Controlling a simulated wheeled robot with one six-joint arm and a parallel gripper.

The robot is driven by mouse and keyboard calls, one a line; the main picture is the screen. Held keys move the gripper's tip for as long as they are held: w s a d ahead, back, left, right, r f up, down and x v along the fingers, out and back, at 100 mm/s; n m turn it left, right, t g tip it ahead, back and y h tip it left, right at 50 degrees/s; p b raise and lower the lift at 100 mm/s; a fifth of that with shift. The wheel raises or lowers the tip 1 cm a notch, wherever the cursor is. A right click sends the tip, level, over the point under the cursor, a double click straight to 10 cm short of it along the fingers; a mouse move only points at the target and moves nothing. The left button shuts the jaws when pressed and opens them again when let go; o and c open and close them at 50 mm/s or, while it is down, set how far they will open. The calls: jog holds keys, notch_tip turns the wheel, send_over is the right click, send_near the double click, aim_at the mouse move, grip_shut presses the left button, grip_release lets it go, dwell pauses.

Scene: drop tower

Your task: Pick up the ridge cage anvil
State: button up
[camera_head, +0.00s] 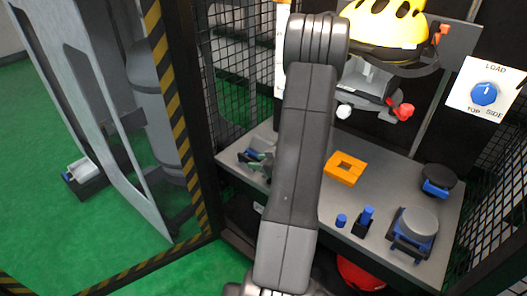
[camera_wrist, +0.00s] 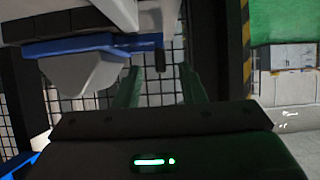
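In the wrist view, which is upside down, a pale grey, ridge-like block on a blue plate (camera_wrist: 85,75) shows at the upper left. It looks like the ridge cage anvil. My gripper (camera_wrist: 163,88) has two greenish fingers spread apart, with mesh showing between them and nothing held. The block lies to the left of the fingers in that view, and I cannot tell how far away it is. In the head view my gripper is mostly hidden behind my arm, near the shelf's left end. Only small parts show there, and I cannot make out the block clearly.
The grey shelf (camera_head: 322,198) also holds an orange square frame (camera_head: 344,168), a grey round anvil (camera_head: 418,222), a black disc piece (camera_head: 438,178) and small blue parts (camera_head: 367,216). A yellow helmet (camera_head: 388,25) hangs above. Black mesh (camera_head: 236,75) and a striped post (camera_head: 178,110) bound the left.

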aim_at(252, 160)
jog(key=shift+r+b+x, duration=0.2)
jog(key=shift+b+x, duration=1.1)
jog(key=shift+x, duration=1.7)
jog(key=shift+a, duration=0.1)
grip_shut()
jog(key=shift+w+r, duration=0.1)
jog(key=shift+r, duration=0.05)
